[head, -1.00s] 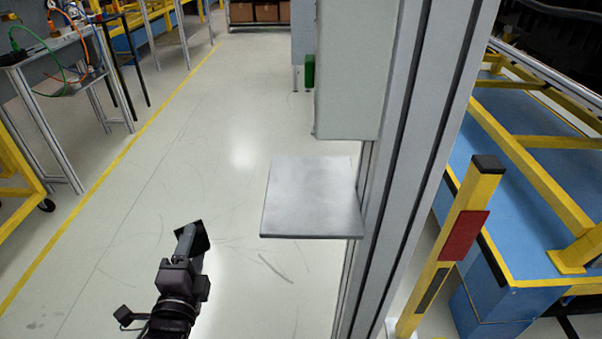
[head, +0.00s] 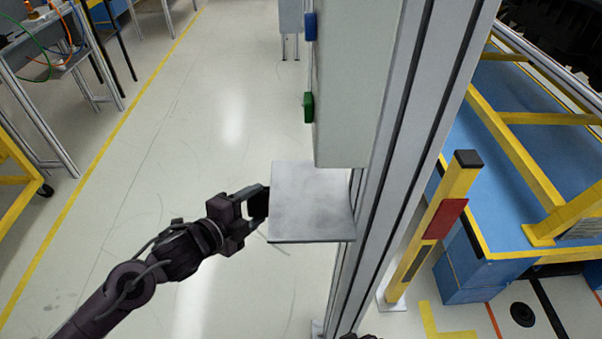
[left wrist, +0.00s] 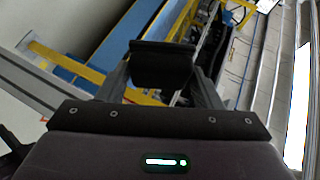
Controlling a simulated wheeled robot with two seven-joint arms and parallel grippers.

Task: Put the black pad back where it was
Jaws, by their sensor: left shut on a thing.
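My left gripper (head: 250,203) comes in from the left and is at the left edge of the grey metal shelf (head: 310,205) in the head view. It is shut on the black pad (head: 260,205), which shows dark and small beside the shelf edge. In the left wrist view the black pad (left wrist: 162,66) is held between the two fingers. I cannot tell whether the pad touches the shelf. The bare top of the shelf shows nothing on it. My right gripper is not clearly seen.
The shelf is beside a tall grey post (head: 400,150), under a light grey box (head: 355,90) with blue and green buttons on its left side. A yellow post (head: 435,230) and a yellow-and-blue frame stand at right. The floor at left is open.

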